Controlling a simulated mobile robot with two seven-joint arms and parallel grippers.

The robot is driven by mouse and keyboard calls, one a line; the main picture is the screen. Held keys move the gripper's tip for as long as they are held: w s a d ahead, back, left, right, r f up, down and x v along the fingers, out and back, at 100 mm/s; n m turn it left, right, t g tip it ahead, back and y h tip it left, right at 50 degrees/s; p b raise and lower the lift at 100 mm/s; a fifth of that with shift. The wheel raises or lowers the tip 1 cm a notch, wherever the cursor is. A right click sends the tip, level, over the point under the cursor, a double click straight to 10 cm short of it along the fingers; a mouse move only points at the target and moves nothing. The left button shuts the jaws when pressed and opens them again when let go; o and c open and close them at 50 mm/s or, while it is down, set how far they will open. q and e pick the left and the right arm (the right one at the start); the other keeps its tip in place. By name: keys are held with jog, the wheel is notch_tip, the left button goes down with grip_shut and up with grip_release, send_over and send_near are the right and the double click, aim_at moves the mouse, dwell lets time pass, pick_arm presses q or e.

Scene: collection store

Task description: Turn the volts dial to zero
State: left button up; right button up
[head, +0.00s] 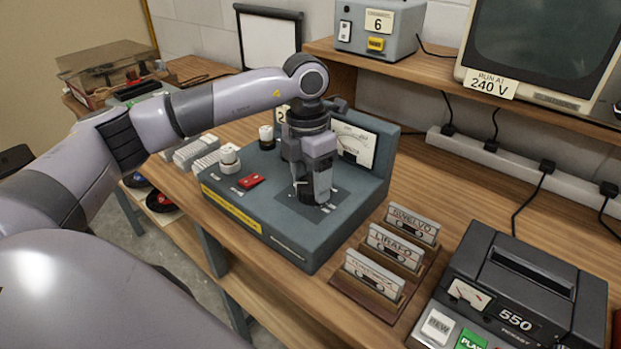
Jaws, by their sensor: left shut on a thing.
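A blue-grey bench unit (270,212) with a sloped top stands on the wooden bench. It has a white meter (353,144) at its back, a red switch (250,181) and a pale round knob (229,158). A dark plate with light marks lies at the right of its top. My left gripper (312,196) points down over this plate, shut on a dark dial (309,198) that it mostly hides. The dial's pointer and its setting cannot be made out. My right gripper is not in view.
A rack of labelled cassettes (374,272) stands right of the unit, and a dark tape machine marked 550 (516,285) stands beyond it. A shelf (440,75) behind bears a grey box (379,28) and a monitor (540,45). Cables run from a power strip (520,173).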

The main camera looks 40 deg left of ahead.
aim_at(309, 182)
pick_arm(q)
jog(key=shift+w+r+n, duration=0.1)
jog(key=shift+r+n, duration=0.05)
jog(key=shift+n, duration=0.15)
dwell(0.4)
jog(key=o, duration=1.1)
jog(key=shift+c, duration=0.2)
jog(key=r, duration=0.7)
jog(key=shift+a+b, duration=0.25)
jog(key=shift+b, duration=0.1)
